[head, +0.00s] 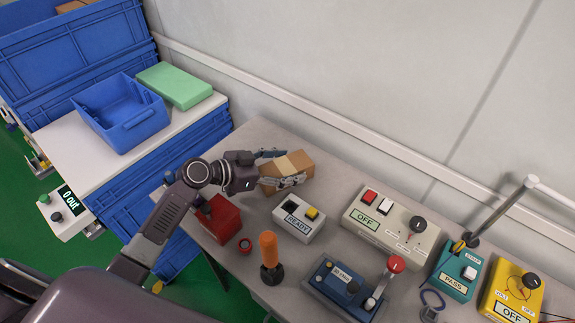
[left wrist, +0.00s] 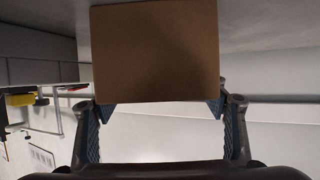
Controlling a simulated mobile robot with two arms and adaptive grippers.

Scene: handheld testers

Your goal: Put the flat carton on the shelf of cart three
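The brown carton (head: 298,169), with a paler tape strip, is at the back left of the grey table. My left gripper (head: 277,168) reaches it from the left, with one finger along its far side and the other across its near side. In the left wrist view the carton (left wrist: 155,52) fills the upper middle and hides the fingertips. The fingers come up at its two sides; whether they press on it cannot be told. I cannot tell whether the carton touches the table. No cart marked three can be made out. My right gripper is not in view.
The grey table (head: 255,135) holds a red box (head: 220,218), a READY tester (head: 299,219), an OFF tester (head: 391,223), an orange-handled tool (head: 269,252) and several other devices. At left, a white surface (head: 70,147) bears a blue bin (head: 140,118) and a green block (head: 175,85). A wall stands behind.

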